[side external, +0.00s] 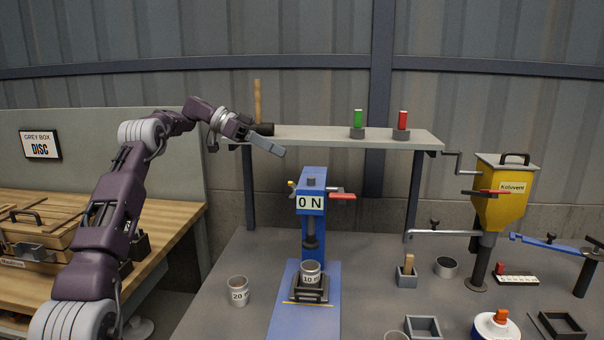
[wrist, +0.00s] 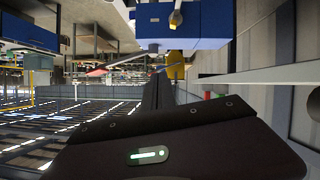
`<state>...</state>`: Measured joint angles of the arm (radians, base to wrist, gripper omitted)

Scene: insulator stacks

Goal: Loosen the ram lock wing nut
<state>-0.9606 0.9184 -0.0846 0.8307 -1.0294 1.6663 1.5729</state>
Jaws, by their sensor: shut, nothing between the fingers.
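The blue press (side external: 312,190) stands on the bench with a "0 N" plate on its head and a red lever (side external: 342,196) at its right. A small yellow piece (side external: 291,184), which looks like the ram lock wing nut, sticks out of the head's left side. In the wrist view a yellow knob (wrist: 175,19), likely the same piece, shows on a blue block (wrist: 205,22). My gripper (side external: 281,152) is shut and empty, above and left of the press head, apart from the yellow piece. It also shows in the wrist view (wrist: 158,88).
A shelf (side external: 320,135) with a green and a red insulator is behind the press. A "10" cup (side external: 311,272) sits under the ram. A "20" cup (side external: 238,291) stands left. A yellow hopper (side external: 500,205) is at right. Open air lies between gripper and press head.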

